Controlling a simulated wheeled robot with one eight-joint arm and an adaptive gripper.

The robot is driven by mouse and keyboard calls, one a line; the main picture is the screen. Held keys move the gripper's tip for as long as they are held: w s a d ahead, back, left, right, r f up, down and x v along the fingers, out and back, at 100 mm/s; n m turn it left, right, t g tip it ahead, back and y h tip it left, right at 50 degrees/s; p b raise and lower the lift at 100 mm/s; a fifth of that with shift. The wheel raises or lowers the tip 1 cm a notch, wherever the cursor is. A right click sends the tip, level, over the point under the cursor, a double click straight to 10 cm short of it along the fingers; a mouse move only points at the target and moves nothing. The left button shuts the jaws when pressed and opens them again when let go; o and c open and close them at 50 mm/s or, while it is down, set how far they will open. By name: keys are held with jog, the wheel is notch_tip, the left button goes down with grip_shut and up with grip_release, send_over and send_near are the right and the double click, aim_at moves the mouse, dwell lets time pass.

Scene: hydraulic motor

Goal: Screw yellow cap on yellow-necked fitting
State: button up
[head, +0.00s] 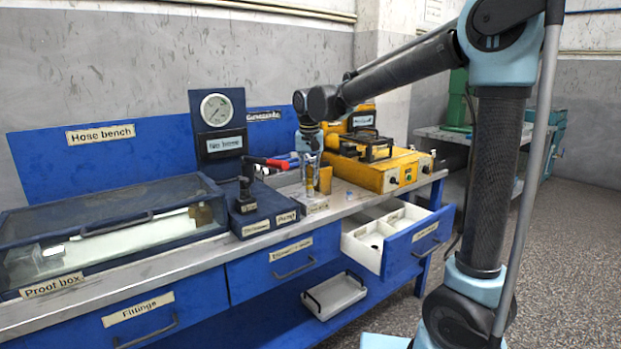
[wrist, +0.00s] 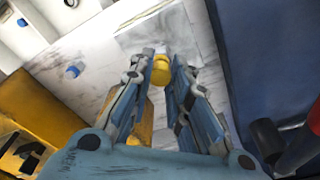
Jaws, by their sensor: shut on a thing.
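My gripper (head: 311,188) points down over the bench top, left of the yellow machine. In the wrist view my gripper (wrist: 163,60) is shut on a small round yellow cap (wrist: 160,72) between its fingertips. The cap is over or beside a pale grey block (wrist: 190,38). I cannot tell whether the cap touches anything beneath it. No yellow-necked fitting can be made out; the cap and fingers may hide it. In the head view the cap is too small to tell apart from the fingers.
A small blue cap (head: 349,196) lies loose on the bench; it also shows in the wrist view (wrist: 73,71). The yellow machine (head: 385,172) stands right of my gripper. A blue unit with a red-handled lever (head: 270,163) stands left. An open drawer (head: 420,238) juts out in front.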

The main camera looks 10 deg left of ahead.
jog(key=m, duration=0.5)
jog(key=shift+m+h, duration=0.3)
dwell(0.4)
jog(key=m, duration=0.5)
jog(key=shift+a+f+h, duration=0.1)
jog(key=shift+h, duration=0.2)
jog(key=shift+m, duration=0.5)
jog(key=m, duration=0.2)
jog(key=shift+w+m+g, duration=0.1)
jog(key=shift+m+g, duration=0.3)
jog(key=shift+a+m, duration=0.1)
jog(key=shift+m, duration=1.3)
